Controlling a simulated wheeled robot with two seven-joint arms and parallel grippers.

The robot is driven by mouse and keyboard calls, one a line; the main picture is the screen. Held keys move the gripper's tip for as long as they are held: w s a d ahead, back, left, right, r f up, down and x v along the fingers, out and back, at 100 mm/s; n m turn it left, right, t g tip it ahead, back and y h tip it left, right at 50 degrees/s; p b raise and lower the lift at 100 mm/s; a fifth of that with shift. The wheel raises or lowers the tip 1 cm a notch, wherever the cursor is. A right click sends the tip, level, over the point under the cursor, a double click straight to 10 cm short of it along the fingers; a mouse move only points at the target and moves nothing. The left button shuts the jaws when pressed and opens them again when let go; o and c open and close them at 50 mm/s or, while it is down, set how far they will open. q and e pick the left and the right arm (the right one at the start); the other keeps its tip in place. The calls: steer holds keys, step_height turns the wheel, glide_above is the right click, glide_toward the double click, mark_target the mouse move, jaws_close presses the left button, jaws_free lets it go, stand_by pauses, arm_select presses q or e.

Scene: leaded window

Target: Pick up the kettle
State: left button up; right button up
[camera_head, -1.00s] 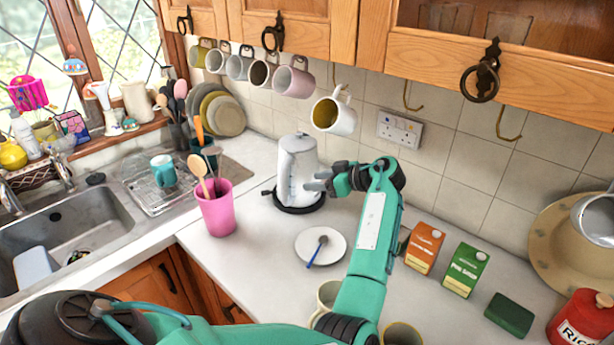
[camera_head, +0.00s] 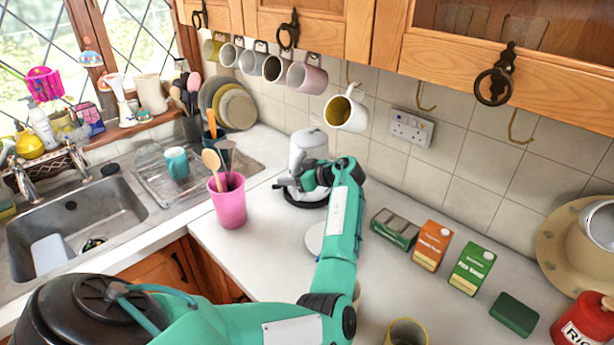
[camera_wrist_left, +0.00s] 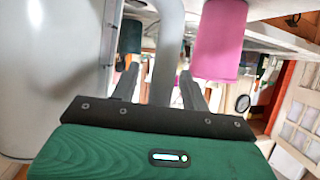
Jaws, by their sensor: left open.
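The white kettle (camera_head: 308,146) stands upright on its dark round base (camera_head: 305,199) on the worktop, against the tiled wall. My left gripper (camera_head: 284,184) is in front of the kettle and hides its lower part. In the left wrist view the kettle's pale body (camera_wrist_left: 45,75) fills the left side. Its grey handle (camera_wrist_left: 168,50) runs between the two fingers of my open left gripper (camera_wrist_left: 158,88), with space on both sides. My right gripper is not in view.
A pink utensil pot (camera_head: 229,203) stands just left of my gripper; it also shows in the left wrist view (camera_wrist_left: 219,40). A white plate (camera_head: 315,238) is partly behind my arm. Cartons (camera_head: 432,247) stand to the right. A mug (camera_head: 346,112) hangs above.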

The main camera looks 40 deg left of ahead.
arm_select(q)
steer(key=shift+a+f, duration=0.1)
steer(key=shift+a, duration=0.15)
steer(key=shift+d, duration=0.1)
jaws_close()
stand_by(1.1)
